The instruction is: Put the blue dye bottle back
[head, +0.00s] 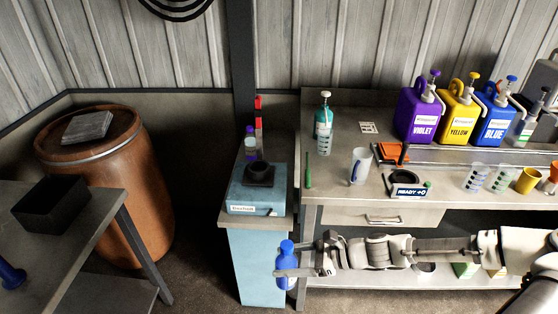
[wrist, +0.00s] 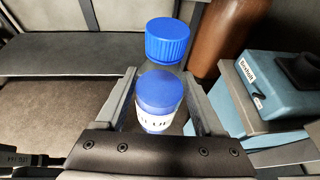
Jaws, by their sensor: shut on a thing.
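The blue dye bottle (head: 287,249) has a blue cap and a blue body. My gripper (head: 290,262) is shut around it and holds it upright in the air, in front of the blue cabinet. In the wrist view the bottle (wrist: 168,42) stands between the two fingers of my gripper (wrist: 162,82), its white label partly readable. The bottle's base is hidden in the wrist view. A purple-capped bottle (head: 250,143) and a red-topped one (head: 258,115) stand behind the vortexer.
The vortexer (head: 249,201) sits on the cabinet just behind my gripper. The left table holds a black box (head: 52,202) and a blue object (head: 10,275). The right bench (head: 335,187) carries cups and violet, yellow and blue (head: 494,118) dispensers. A brown barrel (head: 110,190) stands behind.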

